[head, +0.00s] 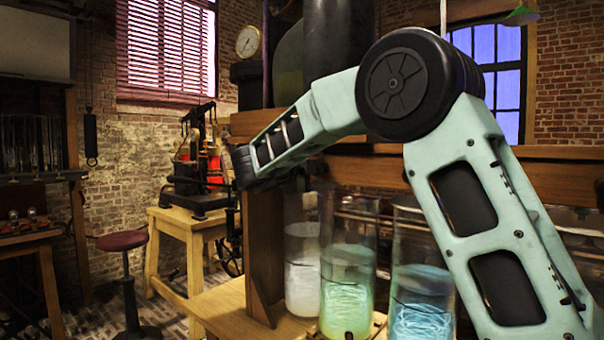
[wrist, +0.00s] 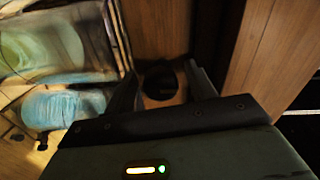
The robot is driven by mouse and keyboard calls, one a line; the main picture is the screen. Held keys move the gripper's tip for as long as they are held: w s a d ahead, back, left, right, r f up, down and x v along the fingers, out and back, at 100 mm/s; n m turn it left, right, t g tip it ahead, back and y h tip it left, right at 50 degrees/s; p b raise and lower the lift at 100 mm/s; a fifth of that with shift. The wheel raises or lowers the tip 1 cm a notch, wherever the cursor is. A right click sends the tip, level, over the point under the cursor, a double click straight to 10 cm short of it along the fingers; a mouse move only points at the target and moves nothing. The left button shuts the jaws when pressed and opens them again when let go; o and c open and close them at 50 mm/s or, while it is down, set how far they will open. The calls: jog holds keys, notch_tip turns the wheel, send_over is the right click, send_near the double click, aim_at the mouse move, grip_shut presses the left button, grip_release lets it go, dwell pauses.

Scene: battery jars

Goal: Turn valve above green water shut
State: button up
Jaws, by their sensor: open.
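The jar of green water (head: 347,295) stands in the middle of a row of glass jars in the head view. Green liquid also shows at the upper left of the wrist view (wrist: 42,48). My arm crosses in front of the space above the jars, and I cannot make out the valve there. In the wrist view, my gripper (wrist: 163,92) is open, its two dark fingers apart. A dark rounded thing (wrist: 160,82) shows between the fingers against wood; I cannot tell whether it is a valve or whether the fingers touch it.
A jar of whitish liquid (head: 302,275) stands left of the green one and a jar of blue liquid (head: 421,300) right of it. A wooden post (head: 263,240) rises beside them. A small engine (head: 200,170) stands on a wooden table, with a stool (head: 122,241) further left.

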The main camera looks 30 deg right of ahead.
jog(key=shift+r+p, duration=0.1)
jog(key=shift+p, duration=0.2)
jog(key=n+p, duration=0.1)
jog(key=p, duration=0.2)
jog(key=shift+r+n, duration=0.25)
jog(key=shift+n, duration=0.15)
jog(key=n+p, duration=0.5)
jog(key=p, duration=0.5)
jog(key=shift+g, duration=0.4)
jog(key=n+p, duration=0.5)
jog(key=p, duration=0.3)
jog(key=shift+n+h, duration=0.3)
jog(key=shift+h, duration=0.1)
jog(key=n+p, duration=0.2)
jog(key=p, duration=0.2)
jog(key=n+p, duration=0.2)
jog(key=p, duration=0.2)
jog(key=shift+f+n, duration=0.2)
jog(key=shift+n, duration=0.2)
jog(key=b+v, duration=0.8)
jog(key=v, duration=0.9)
jog(key=w+a+f+n+t+y+b, duration=0.1)
jog(key=a+f+n+t+y+b, duration=0.1)
jog(key=a+y, duration=0.5)
jog(key=w+a+f+n+t+y+b, duration=0.2)
jog(key=a+f+n+t+y+b, duration=0.1)
jog(key=a+n+t+y, duration=0.3)
jog(key=shift+a+f+n+y+b, duration=0.3)
jog(key=shift+a+f+n+y, duration=0.15)
jog(key=shift+a+y, duration=0.65)
